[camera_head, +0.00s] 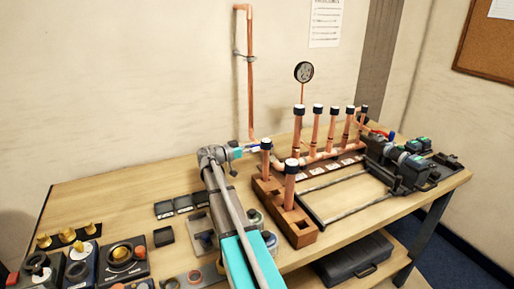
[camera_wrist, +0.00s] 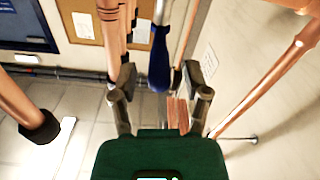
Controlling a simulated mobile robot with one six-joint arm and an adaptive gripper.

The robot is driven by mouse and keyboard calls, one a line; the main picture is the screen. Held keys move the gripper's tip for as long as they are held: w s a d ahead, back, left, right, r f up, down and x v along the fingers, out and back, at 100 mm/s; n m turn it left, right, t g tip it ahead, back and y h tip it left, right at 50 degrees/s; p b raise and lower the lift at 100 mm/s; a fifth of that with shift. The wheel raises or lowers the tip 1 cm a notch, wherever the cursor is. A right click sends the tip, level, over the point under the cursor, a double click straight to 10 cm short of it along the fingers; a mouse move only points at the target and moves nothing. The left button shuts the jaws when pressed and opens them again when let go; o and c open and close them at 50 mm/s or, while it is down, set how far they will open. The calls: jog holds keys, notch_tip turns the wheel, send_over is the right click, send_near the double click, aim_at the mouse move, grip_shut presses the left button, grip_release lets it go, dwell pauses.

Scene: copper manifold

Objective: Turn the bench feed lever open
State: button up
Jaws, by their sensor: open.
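A lever with a blue grip (camera_wrist: 158,62) hangs into the space between my gripper's fingertips in the wrist view. I take it for the bench feed lever. My gripper (camera_wrist: 161,82) is open, with one finger on each side of the blue grip and no clear contact. In the head view my gripper (camera_head: 240,152) is at the left end of the copper manifold (camera_head: 318,157), beside the vertical wall pipe (camera_head: 250,80). A small blue piece (camera_head: 254,147) shows just past the fingers there. Most of the lever is hidden in the head view.
Capped copper pipes (camera_head: 298,130) rise from the manifold to the right of my gripper. A wooden block (camera_head: 302,235) holding short pipes stands in front. A round gauge (camera_head: 304,72) is behind.

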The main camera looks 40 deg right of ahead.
jog(key=shift+x, duration=1.1)
grip_shut()
